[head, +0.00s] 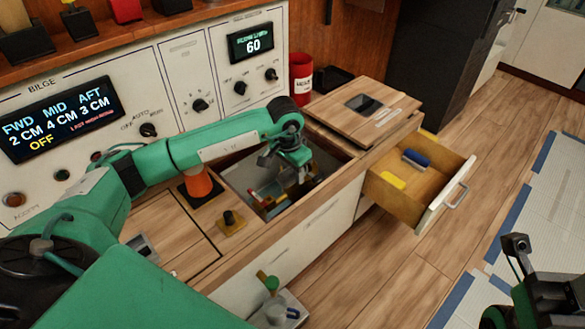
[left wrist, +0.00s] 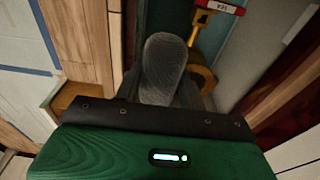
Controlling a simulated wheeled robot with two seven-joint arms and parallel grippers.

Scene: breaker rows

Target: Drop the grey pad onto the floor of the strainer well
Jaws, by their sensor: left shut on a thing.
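The strainer well is the open recess (head: 240,172) in the wooden counter, with grey walls and yellow, red and blue fittings inside. My left gripper (head: 272,158) points down over the well's opening. The left wrist view shows it shut on the grey pad (left wrist: 163,70), a rounded textured piece between the fingers. In the head view the pad cannot be made out. Its distance above the well floor is hard to judge. Part of my right gripper (head: 515,248) shows at the lower right, away from the counter; its jaw opening is unclear.
A yellow pipe fitting (left wrist: 202,72) with a red tag (left wrist: 222,5) lies beside the pad. An orange cone-like object (head: 199,184) stands left of the well. A lifted wooden cover (head: 345,118) lies right of it. An open drawer (head: 440,190) juts out at right.

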